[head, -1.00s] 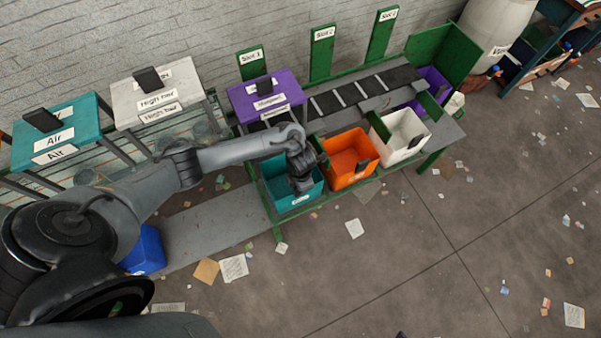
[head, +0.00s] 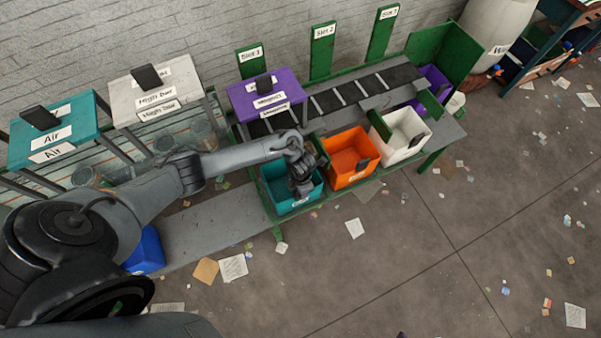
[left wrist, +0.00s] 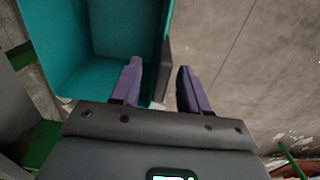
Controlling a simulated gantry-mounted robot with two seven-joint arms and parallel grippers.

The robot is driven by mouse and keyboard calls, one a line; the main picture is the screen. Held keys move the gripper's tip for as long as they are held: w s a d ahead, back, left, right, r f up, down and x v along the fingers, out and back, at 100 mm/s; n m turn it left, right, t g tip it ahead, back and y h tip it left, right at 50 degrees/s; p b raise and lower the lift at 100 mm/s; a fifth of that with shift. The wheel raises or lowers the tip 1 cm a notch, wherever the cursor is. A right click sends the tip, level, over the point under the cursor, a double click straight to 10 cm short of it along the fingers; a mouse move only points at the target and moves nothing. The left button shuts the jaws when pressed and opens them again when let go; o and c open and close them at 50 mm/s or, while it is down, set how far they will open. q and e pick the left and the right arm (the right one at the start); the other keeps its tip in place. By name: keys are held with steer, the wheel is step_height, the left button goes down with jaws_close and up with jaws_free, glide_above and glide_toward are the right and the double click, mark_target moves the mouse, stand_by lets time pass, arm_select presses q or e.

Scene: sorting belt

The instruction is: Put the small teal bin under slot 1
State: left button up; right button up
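The small teal bin (head: 279,207) stands at the left end of the row of bins on the green-framed bench. In the left wrist view the teal bin (left wrist: 95,45) fills the upper left, empty where I see inside. My left gripper (head: 302,188) is over the bin. In the left wrist view its two purple fingers (left wrist: 160,75) are apart, with the dark tab (left wrist: 166,66) on the bin's wall in line with the gap; contact cannot be told. The slot signs read roughly Slot 3 (head: 251,55), Slot 2 (head: 323,31) and Slot 1 (head: 388,13). My right gripper is out of view.
An orange bin (head: 338,181) and a white bin (head: 411,153) stand right of the teal one. A purple bin (head: 436,78) sits by the green end panel. Behind is the roller belt (head: 355,92). Purple, white and teal labelled boxes stand left. Open floor lies in front.

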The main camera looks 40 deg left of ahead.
arm_select(q)
step_height(320, 180, up, 11)
steer(key=p, duration=0.3)
steer(key=s+d+r+n+t+h, duration=0.1)
steer(key=s+d+r+n+t, duration=0.15)
steer(key=d+n, duration=0.6)
steer(key=s+d+r+n+t+h, duration=0.1)
steer(key=d+r+n+t, duration=0.25)
steer(key=d+n, duration=0.5)
steer(key=s+a+r+n+g+y, duration=0.1)
steer(key=s+a+r+n, duration=0.2)
steer(key=n, duration=0.7)
steer(key=s+a+r+n+g, duration=0.1)
steer(key=s+a+r+n, duration=0.3)
steer(key=s+a+n, duration=0.4)
steer(key=s+n, duration=0.2)
steer(key=n, duration=0.1)
steer(key=shift+r+y+p, duration=0.15)
steer(key=shift+y+p, duration=0.25)
